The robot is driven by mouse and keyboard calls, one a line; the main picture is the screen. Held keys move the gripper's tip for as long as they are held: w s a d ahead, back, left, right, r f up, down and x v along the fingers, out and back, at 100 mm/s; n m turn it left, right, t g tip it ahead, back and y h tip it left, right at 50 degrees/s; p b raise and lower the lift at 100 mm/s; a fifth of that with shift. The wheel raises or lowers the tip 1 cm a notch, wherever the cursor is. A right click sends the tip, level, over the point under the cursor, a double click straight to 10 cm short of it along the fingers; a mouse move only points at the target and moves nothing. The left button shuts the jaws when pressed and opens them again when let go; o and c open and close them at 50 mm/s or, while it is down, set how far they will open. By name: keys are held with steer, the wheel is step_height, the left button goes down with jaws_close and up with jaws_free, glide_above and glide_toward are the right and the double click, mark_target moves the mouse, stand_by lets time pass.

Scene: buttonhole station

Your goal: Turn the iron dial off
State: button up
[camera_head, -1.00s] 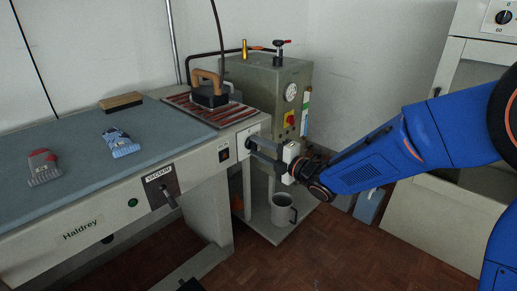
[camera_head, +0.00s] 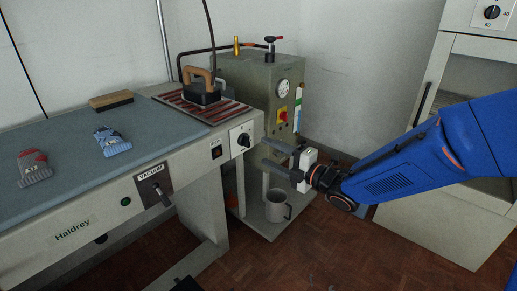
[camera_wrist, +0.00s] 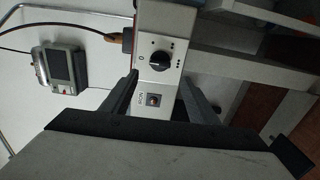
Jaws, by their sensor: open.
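The iron dial (camera_head: 243,139) is a round black knob on the white front panel (camera_head: 236,151) at the table's right end. In the wrist view the dial (camera_wrist: 159,60) has a 0 mark on its left and dot marks around it. Its pointer is too small to read surely. My gripper (camera_head: 266,153) is open and empty, to the right of the dial and apart from it. In the wrist view my two fingers (camera_wrist: 158,78) reach up on either side of the panel, with the dial just beyond the gap between their tips.
The iron (camera_head: 203,88) rests on a striped pad above. A green boiler (camera_head: 262,85) stands behind my gripper, and a grey mug (camera_head: 276,208) stands on a low shelf below.

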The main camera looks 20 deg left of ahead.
steer(key=v, duration=0.9)
steer(key=shift+d, duration=0.2)
steer(key=shift+s, duration=0.1)
steer(key=w+d+r+m+t+h, duration=0.1)
steer(key=w+d+m+t+h, duration=0.25)
steer(key=d, duration=0.25)
steer(key=w+d+m+t+h, duration=0.2)
steer(key=d+m+h, duration=0.1)
steer(key=d+m, duration=0.25)
steer(key=s+d+m+h, duration=0.2)
steer(key=d+m+h, duration=0.55)
steer(key=d, duration=0.85)
steer(key=s+d+f+m+g+h, duration=0.2)
steer(key=s+d+m+g+h, duration=0.15)
steer(key=s+d+m, duration=0.75)
steer(key=s+f+m+g, duration=0.2)
steer(key=s+m+g, duration=0.2)
steer(key=s, duration=1.1)
steer(key=shift+d+f+y, duration=0.35)
steer(key=shift+d+y, duration=0.05)
steer(key=shift+y, duration=0.05)
